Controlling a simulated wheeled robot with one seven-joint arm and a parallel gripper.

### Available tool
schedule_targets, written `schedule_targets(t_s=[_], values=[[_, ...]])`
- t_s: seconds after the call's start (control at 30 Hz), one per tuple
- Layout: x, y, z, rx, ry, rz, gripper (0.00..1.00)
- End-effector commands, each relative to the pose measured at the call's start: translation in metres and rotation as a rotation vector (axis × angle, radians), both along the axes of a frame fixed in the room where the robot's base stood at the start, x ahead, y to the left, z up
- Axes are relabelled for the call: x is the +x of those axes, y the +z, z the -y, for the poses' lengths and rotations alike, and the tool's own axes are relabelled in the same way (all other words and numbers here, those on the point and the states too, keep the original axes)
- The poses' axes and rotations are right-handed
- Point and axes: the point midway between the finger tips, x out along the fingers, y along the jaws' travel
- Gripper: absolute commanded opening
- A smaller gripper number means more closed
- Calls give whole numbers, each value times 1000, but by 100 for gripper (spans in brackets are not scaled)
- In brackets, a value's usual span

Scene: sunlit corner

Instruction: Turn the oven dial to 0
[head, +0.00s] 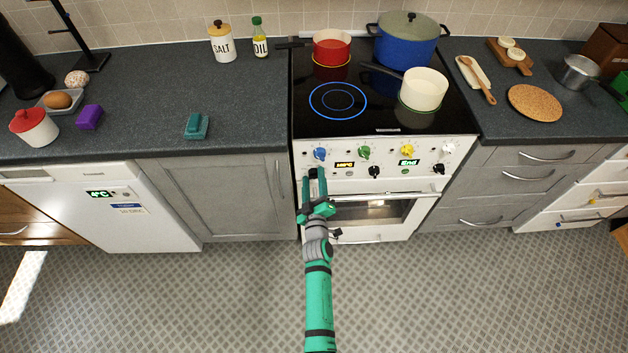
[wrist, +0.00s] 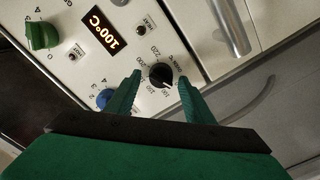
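The black oven dial (wrist: 160,74) is on the white front panel of the stove, with temperature numbers printed around it. A white mark on the dial points to the lower right in the wrist view. The orange display (wrist: 104,29) beside it reads 100°C; it also shows in the head view (head: 345,164). My gripper (wrist: 160,82) is open, with one green fingertip on each side of the dial. I cannot tell whether the fingers touch it. In the head view my gripper (head: 317,174) is at the left of the panel and hides this dial.
A blue knob (wrist: 105,98) sits close beside my left finger, and a green knob (wrist: 42,35) lies farther off. The oven door handle (wrist: 232,30) is near on the other side. Two more black dials (head: 374,172) (head: 439,168) are farther right. Pots stand on the cooktop above.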

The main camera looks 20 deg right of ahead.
Motion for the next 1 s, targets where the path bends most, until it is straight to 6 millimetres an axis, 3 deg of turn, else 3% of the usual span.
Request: schedule_targets(t_s=[0.33, 0.8, 1.0], values=[[-11, -2, -2, 2, -1, -2, 48], [-88, -2, -18, 1, -10, -3, 48], [-104, -1, -24, 0, -8, -1, 48]])
